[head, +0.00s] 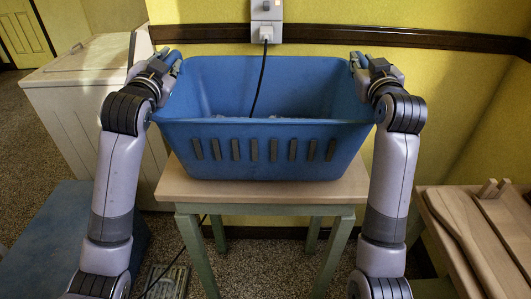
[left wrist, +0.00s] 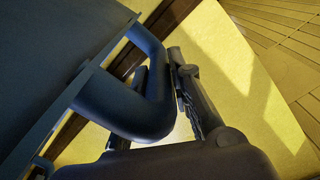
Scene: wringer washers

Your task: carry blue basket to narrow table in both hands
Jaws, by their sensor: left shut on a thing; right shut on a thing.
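The blue basket (head: 262,152) is upright and level in the head view, over the wooden top of the narrow table (head: 185,188) with green legs. I cannot tell whether its base touches the tabletop. A little pale content shows low inside it. My left gripper (head: 170,66) is shut on the basket's left end, and my right gripper (head: 359,63) is shut on its right end. In the left wrist view, the fingers of my left gripper (left wrist: 165,100) close around the basket's curved blue handle (left wrist: 132,108). The right fingertips are partly hidden.
A black cord runs from a wall outlet (head: 266,20) down across the basket's inside in the picture. A pale washer cabinet (head: 65,105) stands left, a blue object (head: 60,235) lower left. A floor grate (head: 168,281) lies in front.

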